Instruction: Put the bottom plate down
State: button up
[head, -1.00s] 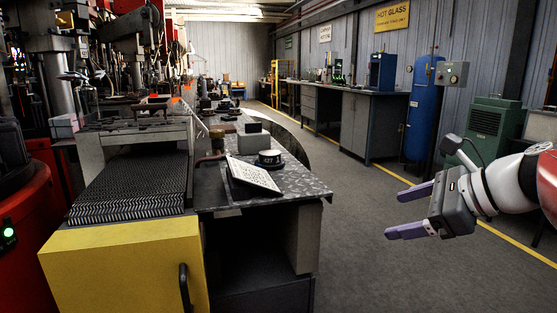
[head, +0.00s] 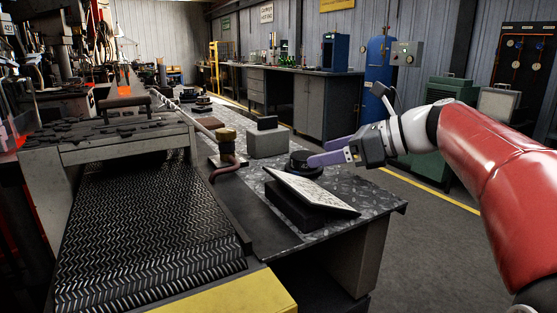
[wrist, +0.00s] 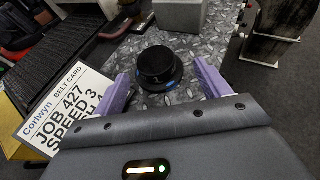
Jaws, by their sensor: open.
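A black round plate-like piece with a raised round top (head: 302,163) rests on the metal-plated bench top (head: 375,197). I take it for the bottom plate, though no label confirms this. In the wrist view the piece (wrist: 158,72) sits ahead of my gripper (wrist: 162,88), centred between its two purple fingers. In the head view my gripper (head: 328,155) is at the piece's right side, with fingers pointing left. The jaws are open and hold nothing. I cannot tell whether a finger touches the piece.
A white belt card (head: 312,190) leans on a dark stand near the bench's front; in the wrist view it is beside the left finger. A grey block (head: 268,143) stands behind the black piece. A patterned conveyor belt (head: 140,225) runs at left. The floor at right is open.

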aim_at(296, 159)
jog(key=x, duration=0.7)
jog(key=shift+s+a+r, duration=0.1)
jog(key=shift+s+a, duration=0.05)
jog(key=shift+a, duration=0.2)
grip_shut()
